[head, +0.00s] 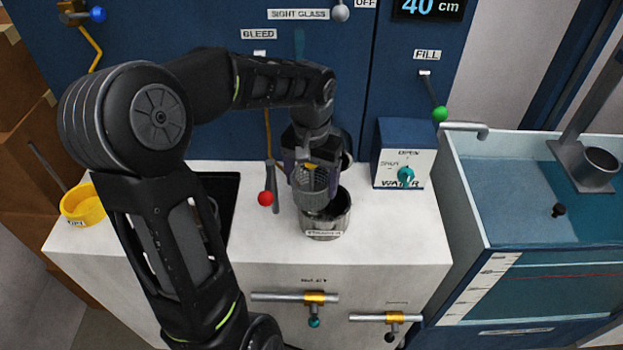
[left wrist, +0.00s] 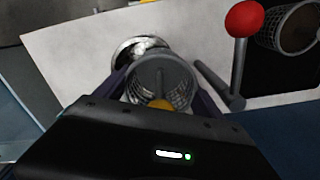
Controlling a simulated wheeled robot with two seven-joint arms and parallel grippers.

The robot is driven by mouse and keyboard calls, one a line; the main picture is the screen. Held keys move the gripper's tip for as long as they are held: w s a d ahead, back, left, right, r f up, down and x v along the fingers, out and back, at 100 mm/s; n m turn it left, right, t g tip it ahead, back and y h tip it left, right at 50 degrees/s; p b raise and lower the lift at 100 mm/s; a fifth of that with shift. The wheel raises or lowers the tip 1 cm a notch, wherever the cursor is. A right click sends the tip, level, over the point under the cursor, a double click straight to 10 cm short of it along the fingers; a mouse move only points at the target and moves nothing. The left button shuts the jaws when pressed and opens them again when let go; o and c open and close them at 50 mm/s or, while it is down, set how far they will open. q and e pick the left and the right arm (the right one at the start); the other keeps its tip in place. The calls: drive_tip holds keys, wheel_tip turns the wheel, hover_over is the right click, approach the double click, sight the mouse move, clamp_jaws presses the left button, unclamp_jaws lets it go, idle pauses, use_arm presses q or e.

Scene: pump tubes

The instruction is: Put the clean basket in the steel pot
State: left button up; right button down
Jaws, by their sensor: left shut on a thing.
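My left gripper (head: 313,172) is shut on a grey mesh basket (head: 317,190) with an orange-yellow part on it. The basket also shows between the fingers in the left wrist view (left wrist: 162,78). The steel pot (head: 327,228) stands on the white counter right below, with a label on its front. The basket's lower end overlaps the left part of the pot's mouth in the head view. In the left wrist view the pot's shiny rim (left wrist: 138,46) shows partly behind the basket. I cannot tell whether the basket's bottom is inside the rim. My right gripper is not in view.
A red-knobbed lever (head: 266,197) stands close left of the pot. Another mesh basket (left wrist: 291,28) lies in a dark recess. A yellow bowl (head: 84,205) is at the counter's left. The white counter (head: 395,225) is clear on the right, before a water tank (head: 510,180).

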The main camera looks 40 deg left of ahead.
use_arm(q)
drive_tip(key=shift+f, duration=0.25)
drive_tip(key=o, duration=1.5)
drive_tip(key=shift+o, duration=0.2)
drive_tip(key=shift+r+p, duration=0.4)
drive_tip(key=shift+r, duration=0.55)
wheel_tip(320, 180, up, 11)
drive_tip(key=shift+r, duration=0.2)
